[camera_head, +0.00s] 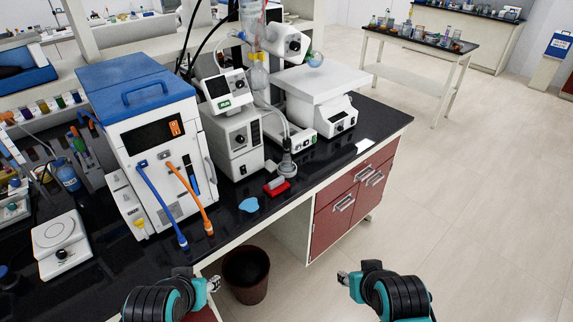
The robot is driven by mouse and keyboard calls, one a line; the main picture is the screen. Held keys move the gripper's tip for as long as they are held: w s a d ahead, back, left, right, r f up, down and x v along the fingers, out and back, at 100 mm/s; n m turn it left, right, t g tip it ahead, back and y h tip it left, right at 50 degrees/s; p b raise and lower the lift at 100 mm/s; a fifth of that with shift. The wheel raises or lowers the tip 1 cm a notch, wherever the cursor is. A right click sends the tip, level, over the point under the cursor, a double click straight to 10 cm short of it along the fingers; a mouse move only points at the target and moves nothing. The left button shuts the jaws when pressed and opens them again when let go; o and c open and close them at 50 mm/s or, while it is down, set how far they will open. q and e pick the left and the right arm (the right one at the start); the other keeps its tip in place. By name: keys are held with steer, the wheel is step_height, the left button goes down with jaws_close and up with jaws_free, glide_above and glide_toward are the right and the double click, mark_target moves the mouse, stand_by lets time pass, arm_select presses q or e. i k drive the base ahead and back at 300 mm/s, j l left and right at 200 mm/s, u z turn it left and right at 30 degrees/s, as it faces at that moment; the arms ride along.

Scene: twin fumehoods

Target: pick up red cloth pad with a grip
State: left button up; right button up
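The red cloth pad (276,187) lies on the black bench top near its front edge, just in front of a small glass flask on a base. It looks small and slightly raised, and its far side is partly hidden by the glassware. My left gripper (214,284) is low in front of the bench, near the dark bin, well apart from the pad. My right gripper (343,278) is over the open floor to the right, also far from the pad. Both are small and seen from behind, so their finger opening is unclear.
A white and blue machine (145,140) with blue and orange hoses stands farther left. Behind the pad are a glass flask (287,167) and white instruments. A dark bin (246,275) stands below; floor at right is clear.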

mark_target(278, 185)
steer(key=i+l, duration=0.4)
steer(key=i+l+u, duration=0.15)
steer(key=u, duration=0.25)
steer(key=i+l+u, duration=0.15)
steer(key=l+u, duration=0.25)
steer(key=i+l+u, duration=0.1)
steer(key=u, duration=0.3)
steer(key=l+u, duration=0.1)
steer(key=u, duration=0.45)
